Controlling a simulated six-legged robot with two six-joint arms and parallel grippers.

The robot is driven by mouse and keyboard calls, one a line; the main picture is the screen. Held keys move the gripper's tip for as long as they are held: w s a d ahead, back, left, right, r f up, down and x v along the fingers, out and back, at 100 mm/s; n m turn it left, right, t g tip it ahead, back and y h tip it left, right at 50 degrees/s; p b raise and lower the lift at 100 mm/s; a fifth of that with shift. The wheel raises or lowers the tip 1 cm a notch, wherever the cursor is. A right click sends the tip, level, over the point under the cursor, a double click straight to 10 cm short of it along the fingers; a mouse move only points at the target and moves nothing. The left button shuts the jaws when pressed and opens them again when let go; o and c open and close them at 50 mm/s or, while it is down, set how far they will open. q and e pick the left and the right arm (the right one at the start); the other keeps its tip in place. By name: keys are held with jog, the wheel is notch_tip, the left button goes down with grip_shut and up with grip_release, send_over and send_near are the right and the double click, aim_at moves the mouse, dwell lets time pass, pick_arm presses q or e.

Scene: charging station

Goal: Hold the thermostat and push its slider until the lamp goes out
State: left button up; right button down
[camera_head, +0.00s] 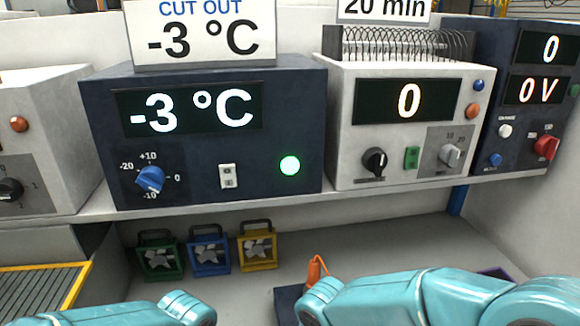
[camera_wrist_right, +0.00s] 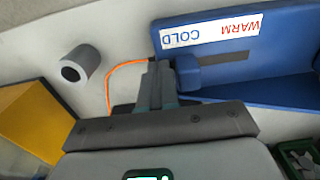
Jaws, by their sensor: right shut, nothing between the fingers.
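The thermostat (camera_wrist_right: 285,50) is a blue body in the right wrist view, with an upside-down WARM/COLD label. A dark slot runs below the label, with a blue slider block (camera_wrist_right: 187,74) near its COLD end. My right gripper (camera_wrist_right: 155,68) is shut and empty, its fingertips just left of the slider block. I cannot tell whether they touch it. In the head view, a green lamp (camera_head: 289,165) glows on the dark blue unit (camera_head: 300,110) reading -3 °C. My left gripper and the thermostat are out of the head view.
An orange cable (camera_wrist_right: 112,75) curves beside my right fingers. A grey cylinder (camera_wrist_right: 80,66) and a yellow object (camera_wrist_right: 35,125) lie left of them. Green, blue and yellow holders (camera_head: 257,250) stand below the shelf. A white unit (camera_head: 345,130) reads 0.

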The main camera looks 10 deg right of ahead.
jog(key=shift+a, duration=1.4)
dwell(5.2)
jog(key=shift+d, duration=0.1)
jog(key=shift+d, duration=0.9)
notch_tip(320, 180, up, 8)
dwell(0.4)
